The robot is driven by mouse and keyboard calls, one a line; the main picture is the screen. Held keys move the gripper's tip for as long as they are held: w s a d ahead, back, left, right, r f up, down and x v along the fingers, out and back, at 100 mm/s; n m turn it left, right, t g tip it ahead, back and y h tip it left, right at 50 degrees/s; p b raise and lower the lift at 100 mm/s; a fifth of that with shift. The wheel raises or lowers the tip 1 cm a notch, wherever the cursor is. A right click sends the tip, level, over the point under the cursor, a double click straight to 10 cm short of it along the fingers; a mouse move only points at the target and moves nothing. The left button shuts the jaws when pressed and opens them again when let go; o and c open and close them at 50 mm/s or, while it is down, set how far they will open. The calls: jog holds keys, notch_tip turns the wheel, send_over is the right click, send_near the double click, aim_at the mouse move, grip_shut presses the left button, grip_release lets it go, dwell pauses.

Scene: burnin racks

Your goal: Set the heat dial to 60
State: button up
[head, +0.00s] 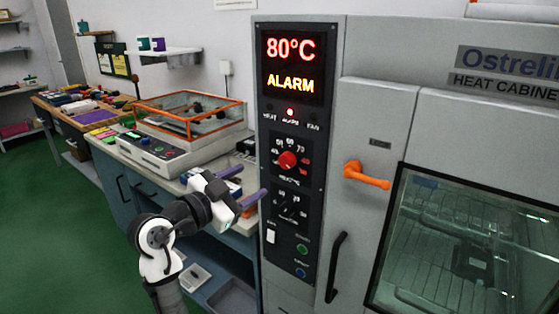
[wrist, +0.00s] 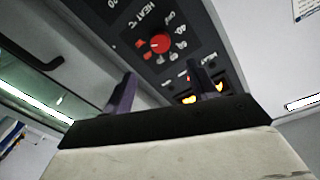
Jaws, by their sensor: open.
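The red heat dial (head: 287,160) is on the dark control panel (head: 268,228) of the heat cabinet, with a ring of numbers around it. Its pointer is too small to read surely. In the wrist view the red dial (wrist: 160,43) shows beyond the fingers, under "HEAT °C" lettering. The display (head: 290,64) reads 80°C and ALARM, and a red lamp (head: 290,112) glows below it. My gripper (head: 252,180), with purple fingers, is open and empty, left of the panel and a little lower than the red dial. In the wrist view my gripper (wrist: 160,88) is apart from the dial.
A black dial (head: 291,207), a white switch (head: 271,237) and green and blue buttons sit below the red dial. An orange handle (head: 366,175) and a black door handle (head: 337,266) stick out at right. A bench with an orange-framed clear box (head: 190,112) stands at left.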

aim_at(284, 162)
jog(key=p+x, duration=0.3)
jog(key=x, duration=0.7)
jog(key=shift+r, duration=0.15)
jog(key=shift+x, duration=0.85)
jog(key=shift+a, duration=0.1)
jog(key=c, duration=1)
